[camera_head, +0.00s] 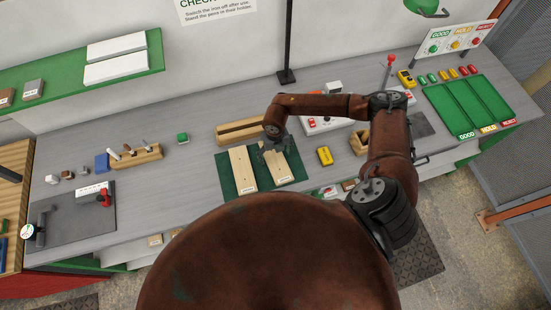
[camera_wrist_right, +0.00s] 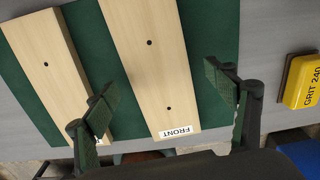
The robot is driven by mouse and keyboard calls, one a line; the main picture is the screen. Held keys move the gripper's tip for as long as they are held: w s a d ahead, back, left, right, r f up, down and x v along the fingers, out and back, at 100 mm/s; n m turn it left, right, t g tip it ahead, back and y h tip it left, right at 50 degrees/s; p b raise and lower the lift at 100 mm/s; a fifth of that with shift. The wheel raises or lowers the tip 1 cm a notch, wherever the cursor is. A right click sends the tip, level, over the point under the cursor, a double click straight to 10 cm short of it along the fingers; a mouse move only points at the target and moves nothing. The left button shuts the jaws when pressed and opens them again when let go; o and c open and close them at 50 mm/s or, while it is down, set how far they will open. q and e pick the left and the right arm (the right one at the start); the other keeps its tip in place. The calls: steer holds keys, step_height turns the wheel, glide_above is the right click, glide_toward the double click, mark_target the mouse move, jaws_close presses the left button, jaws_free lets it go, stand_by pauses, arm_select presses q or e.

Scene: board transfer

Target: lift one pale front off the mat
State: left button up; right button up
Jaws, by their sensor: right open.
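Two pale fronts lie side by side on the dark green mat (camera_head: 226,181), the left front (camera_head: 242,170) and the right front (camera_head: 283,176). My right gripper (camera_head: 274,147) is over the right front and hides its far part. In the right wrist view my right gripper (camera_wrist_right: 163,96) is open, with one green-padded finger on each side of the front labelled FRONT (camera_wrist_right: 147,65). This front has dark holes and shows no contact with the fingers. The other front (camera_wrist_right: 48,68) lies to the left, partly behind the left finger. The mat (camera_wrist_right: 212,38) shows around both. My left gripper is out of view.
A yellow block marked GRIT 240 (camera_wrist_right: 302,80) lies right of the mat; it also shows in the head view (camera_head: 325,156). A long wooden holder (camera_head: 240,130) is behind the mat. A green sorting tray (camera_head: 466,105) stands far right.

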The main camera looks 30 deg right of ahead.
steer(key=shift+f, duration=0.55)
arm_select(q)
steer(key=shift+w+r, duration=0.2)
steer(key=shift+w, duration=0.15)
arm_select(e)
steer(key=shift+f, duration=0.3)
steer(key=shift+c, duration=0.3)
steer(key=c, duration=1.4)
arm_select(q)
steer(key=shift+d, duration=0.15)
arm_select(e)
steer(key=shift+o, duration=0.2)
steer(key=shift+r, duration=0.1)
